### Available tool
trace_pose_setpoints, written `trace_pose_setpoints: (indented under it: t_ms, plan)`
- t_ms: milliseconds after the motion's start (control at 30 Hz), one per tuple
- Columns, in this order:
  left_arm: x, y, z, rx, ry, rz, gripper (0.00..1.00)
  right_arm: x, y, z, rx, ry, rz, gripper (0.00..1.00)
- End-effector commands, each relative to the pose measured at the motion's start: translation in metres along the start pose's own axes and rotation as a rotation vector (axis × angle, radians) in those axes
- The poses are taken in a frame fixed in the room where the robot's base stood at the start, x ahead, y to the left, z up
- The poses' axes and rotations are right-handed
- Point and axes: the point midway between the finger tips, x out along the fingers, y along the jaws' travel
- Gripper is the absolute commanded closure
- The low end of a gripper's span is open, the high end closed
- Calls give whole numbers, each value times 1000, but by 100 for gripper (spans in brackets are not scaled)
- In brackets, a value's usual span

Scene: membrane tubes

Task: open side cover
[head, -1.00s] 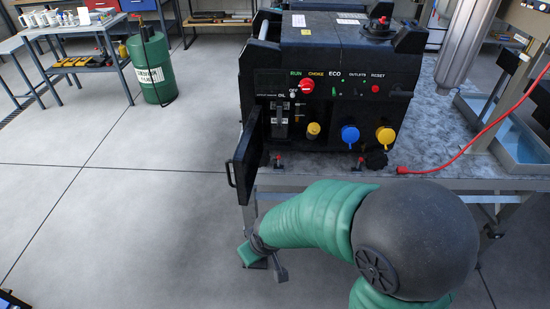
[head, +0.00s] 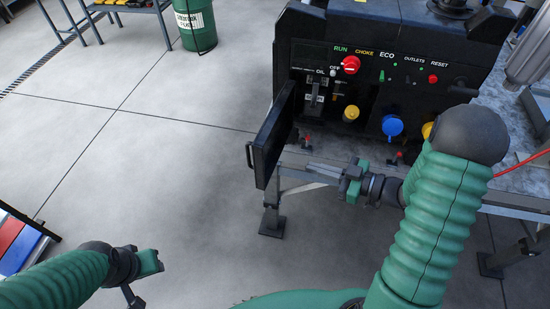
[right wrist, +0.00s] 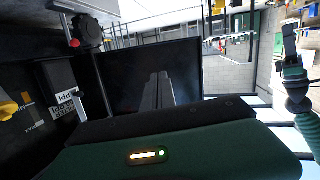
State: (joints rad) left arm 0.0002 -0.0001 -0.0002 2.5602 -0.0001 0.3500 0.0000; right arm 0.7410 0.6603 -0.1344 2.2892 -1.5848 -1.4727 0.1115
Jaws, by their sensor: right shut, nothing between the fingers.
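The side cover (head: 272,138) is a flat black panel with a small handle on its outer edge. It stands swung out from the left part of the black machine's front (head: 385,75). My right gripper (head: 310,166) is shut and empty just right of the cover's inner face; I cannot tell whether it touches. In the right wrist view the cover (right wrist: 190,62) fills the middle, with the gripper's grey fingers (right wrist: 156,88) before it. My left gripper (head: 133,285) is at the lower left, over the floor and away from the machine; its jaw opening is unclear.
The machine stands on a metal table (head: 480,190). Red, yellow and blue knobs and caps sit on its front, close to my right arm. A green drum (head: 194,22) and a workbench (head: 105,8) are behind. The floor left of the cover is clear.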

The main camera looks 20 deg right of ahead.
Motion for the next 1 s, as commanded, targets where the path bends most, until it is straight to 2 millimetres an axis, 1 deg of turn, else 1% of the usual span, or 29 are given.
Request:
trace_pose_setpoints:
  t_ms: [33,100,133,200,267,367,700,800,900,1000]
  plan:
    - [-1,0,0,0,0,0,64,-14,-10,-5,30,67,-43,100]
    - [-2,0,0,0,0,0,64,-29,-23,-14,59,144,-99,100]
    - [-2,0,0,0,0,0,64,-33,-27,-16,67,165,-113,100]
    - [-2,0,0,1,0,0,64,-34,-31,-20,76,189,-132,100]
    - [-2,0,0,1,0,0,64,-30,-33,-22,75,191,-136,100]
    - [-3,0,-1,1,0,0,64,-14,-36,-26,73,189,-138,100]
    - [-6,0,-1,0,0,0,64,57,-44,-40,73,190,-139,100]
    - [-7,0,-2,0,0,0,64,76,-47,-43,73,190,-138,100]
    - [-8,0,-2,0,0,0,64,90,-48,-46,73,189,-136,100]
    - [-8,0,-2,0,0,0,64,98,-49,-47,73,189,-134,100]
